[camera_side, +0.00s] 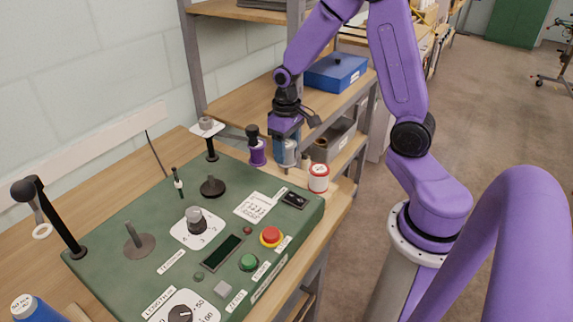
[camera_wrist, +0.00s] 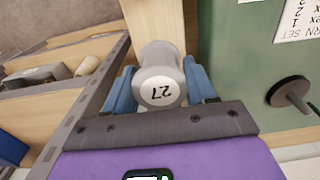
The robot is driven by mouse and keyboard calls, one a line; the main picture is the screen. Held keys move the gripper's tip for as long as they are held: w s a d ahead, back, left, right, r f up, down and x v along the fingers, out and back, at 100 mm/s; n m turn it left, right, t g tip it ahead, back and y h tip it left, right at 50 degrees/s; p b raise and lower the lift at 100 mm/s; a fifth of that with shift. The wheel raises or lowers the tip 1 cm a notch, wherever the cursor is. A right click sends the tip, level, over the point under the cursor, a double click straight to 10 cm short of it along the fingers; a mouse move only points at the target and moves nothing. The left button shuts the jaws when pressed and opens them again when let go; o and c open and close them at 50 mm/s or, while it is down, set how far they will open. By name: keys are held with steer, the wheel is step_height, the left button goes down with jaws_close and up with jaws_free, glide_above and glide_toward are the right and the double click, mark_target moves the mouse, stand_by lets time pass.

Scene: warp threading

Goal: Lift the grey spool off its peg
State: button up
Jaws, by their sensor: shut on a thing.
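The grey spool (camera_wrist: 160,80) has a white cap marked 27. It sits between the two blue fingers of my gripper (camera_wrist: 160,88), one on each side, and they are shut on it. In the side view, my gripper (camera_side: 285,150) points down at the far right corner of the green panel, with the grey spool (camera_side: 286,158) low between the fingers. The spool looks upright. Its underside and any peg beneath it are hidden, so I cannot tell whether it touches anything below.
A dark-topped purple spool (camera_side: 257,152) stands close left of my gripper. A red-and-white spool (camera_side: 318,178) stands close on the right. The green panel (camera_side: 110,272) carries a bare peg (camera_side: 212,187), knobs and buttons. A blue box (camera_side: 335,72) rests on the shelf behind.

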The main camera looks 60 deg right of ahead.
steer(key=shift+r, duration=1.6)
